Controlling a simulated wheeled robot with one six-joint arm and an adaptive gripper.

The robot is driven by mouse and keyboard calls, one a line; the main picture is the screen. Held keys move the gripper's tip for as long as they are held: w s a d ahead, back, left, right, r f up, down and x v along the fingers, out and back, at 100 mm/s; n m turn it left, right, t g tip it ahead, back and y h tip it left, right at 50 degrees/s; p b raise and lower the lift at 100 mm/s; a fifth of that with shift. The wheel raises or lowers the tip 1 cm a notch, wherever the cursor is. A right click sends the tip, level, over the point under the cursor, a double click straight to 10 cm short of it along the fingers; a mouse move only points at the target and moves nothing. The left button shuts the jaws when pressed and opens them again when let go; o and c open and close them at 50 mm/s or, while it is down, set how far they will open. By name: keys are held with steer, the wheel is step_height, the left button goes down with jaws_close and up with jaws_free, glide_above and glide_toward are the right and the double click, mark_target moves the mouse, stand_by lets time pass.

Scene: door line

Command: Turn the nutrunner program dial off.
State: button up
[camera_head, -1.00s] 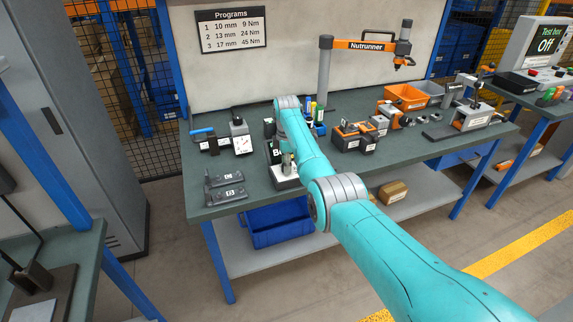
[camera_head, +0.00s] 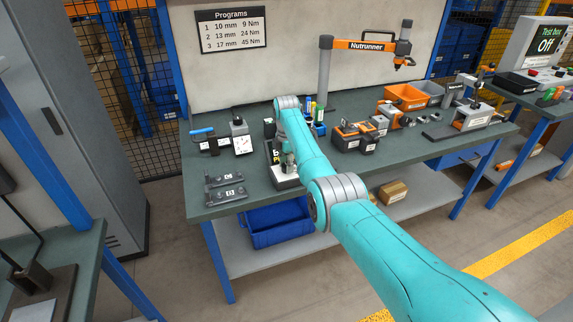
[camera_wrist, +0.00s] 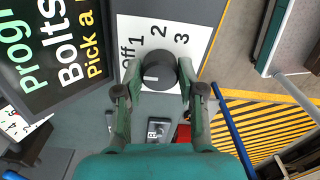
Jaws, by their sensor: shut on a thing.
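The nutrunner program dial (camera_wrist: 159,68) is a round black knob on a white plate (camera_wrist: 190,27) marked Off, 1, 2 and 3. My gripper (camera_wrist: 160,84) is shut on the dial, with one finger on each side of it. I cannot make out which mark the dial points to. A black display (camera_wrist: 48,50) with green, white and yellow text stands beside the plate. In the head view, my arm hides the dial and much of the program box; the box's pale base (camera_head: 287,183) shows at the workbench's front.
The workbench (camera_head: 235,203) carries two dark brackets (camera_head: 224,188) at its front left and a gauge (camera_head: 242,144) behind them. The nutrunner (camera_head: 366,46) hangs from its stand at the back. An orange bin (camera_head: 405,96) stands at the back right.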

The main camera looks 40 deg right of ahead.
steer(key=o, duration=1.1)
steer(key=shift+o, duration=0.2)
step_height(320, 180, up, 12)
